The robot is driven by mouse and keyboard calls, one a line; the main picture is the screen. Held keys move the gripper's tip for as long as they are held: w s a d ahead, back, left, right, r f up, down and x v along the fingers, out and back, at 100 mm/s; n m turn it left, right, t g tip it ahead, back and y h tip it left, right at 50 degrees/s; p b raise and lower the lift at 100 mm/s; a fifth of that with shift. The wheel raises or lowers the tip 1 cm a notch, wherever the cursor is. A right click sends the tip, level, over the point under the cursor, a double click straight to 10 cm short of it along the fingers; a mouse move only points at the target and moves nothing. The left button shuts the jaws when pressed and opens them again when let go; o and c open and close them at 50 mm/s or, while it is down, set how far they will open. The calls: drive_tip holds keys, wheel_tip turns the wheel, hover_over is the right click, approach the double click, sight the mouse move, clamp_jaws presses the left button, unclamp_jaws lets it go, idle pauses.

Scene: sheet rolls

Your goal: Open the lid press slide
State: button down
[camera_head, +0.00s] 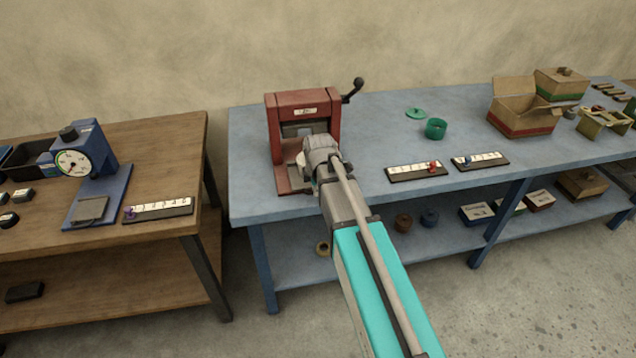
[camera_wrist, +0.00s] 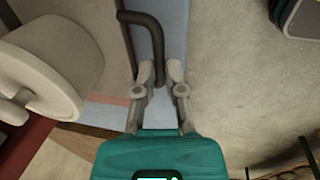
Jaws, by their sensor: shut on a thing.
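The red lid press (camera_head: 272,130) stands at the left end of the blue bench, with a dark crank on its upper right. Its front opening is partly covered by my arm, so I cannot tell how far the slide is out. In the wrist view, my gripper (camera_wrist: 159,72) has its two grey fingers on either side of the end of a dark bent handle (camera_wrist: 153,35). It is shut on that handle. In the head view, my wrist hides the fingers and the handle.
The blue bench (camera_head: 375,130) also holds a green cup (camera_head: 436,128), a green lid (camera_head: 415,113), two number strips (camera_head: 417,172) (camera_head: 480,160) and an open carton (camera_head: 521,118). A wooden table (camera_head: 160,150) with a dial gauge (camera_head: 73,163) stands left, across a gap.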

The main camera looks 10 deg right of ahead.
drive_tip(key=shift+s, duration=0.8)
drive_tip(key=c, duration=0.7)
unclamp_jaws()
drive_tip(key=shift+r, duration=0.1)
